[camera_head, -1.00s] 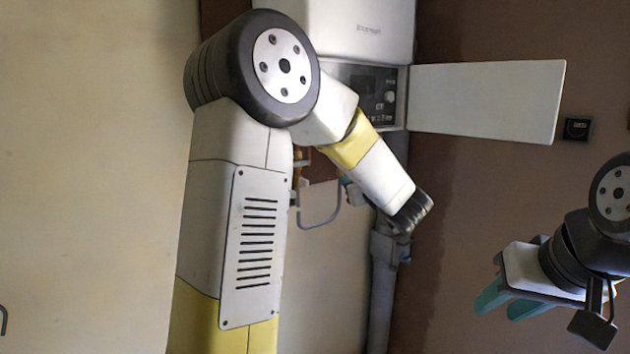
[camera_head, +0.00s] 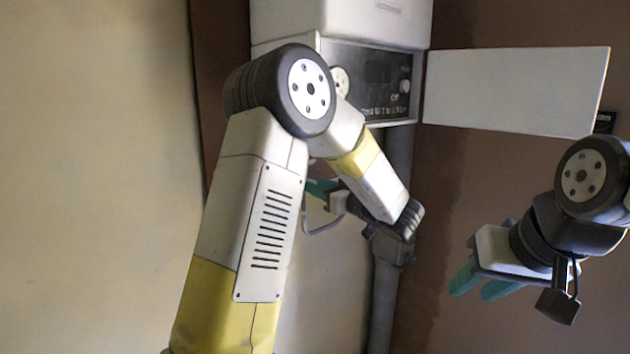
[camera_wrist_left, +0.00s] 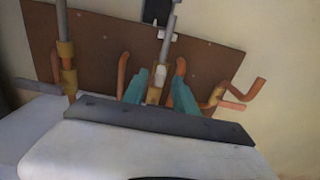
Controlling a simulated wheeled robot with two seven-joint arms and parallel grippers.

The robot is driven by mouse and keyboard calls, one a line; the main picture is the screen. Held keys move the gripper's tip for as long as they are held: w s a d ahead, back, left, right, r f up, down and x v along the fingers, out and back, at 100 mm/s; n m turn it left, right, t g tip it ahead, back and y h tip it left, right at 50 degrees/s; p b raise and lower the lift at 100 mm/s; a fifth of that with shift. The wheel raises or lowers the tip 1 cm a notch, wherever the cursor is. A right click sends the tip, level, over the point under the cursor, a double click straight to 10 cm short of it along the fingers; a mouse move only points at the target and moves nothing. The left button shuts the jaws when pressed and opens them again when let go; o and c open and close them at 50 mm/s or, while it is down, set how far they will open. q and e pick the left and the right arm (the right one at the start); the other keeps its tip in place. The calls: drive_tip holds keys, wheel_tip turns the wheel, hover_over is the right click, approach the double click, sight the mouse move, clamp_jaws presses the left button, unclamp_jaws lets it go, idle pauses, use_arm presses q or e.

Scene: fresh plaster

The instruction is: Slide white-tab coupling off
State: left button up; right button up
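In the left wrist view a brass-coloured coupling (camera_wrist_left: 153,95) with a small pale tab (camera_wrist_left: 160,75) sits on an upright grey pipe (camera_wrist_left: 168,45). My left gripper (camera_wrist_left: 160,88) has its two teal fingers apart, one on each side of this coupling in the picture, with gaps showing. I cannot tell whether the fingertips reach its depth. In the head view my left gripper (camera_head: 322,188) is mostly hidden behind my left arm, below the white wall unit. My right gripper (camera_head: 482,284) is open and empty at the lower right, away from the pipes.
A brown board (camera_wrist_left: 100,45) carries copper pipes (camera_wrist_left: 245,92) on both sides and another brass fitting (camera_wrist_left: 66,75) at left. The white unit (camera_head: 285,25) has an open flap (camera_head: 515,90) jutting right. A grey pipe (camera_head: 385,300) runs below it.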

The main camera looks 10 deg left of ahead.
use_arm(q)
drive_tip(key=x, duration=0.6)
clamp_jaws()
idle(1.3)
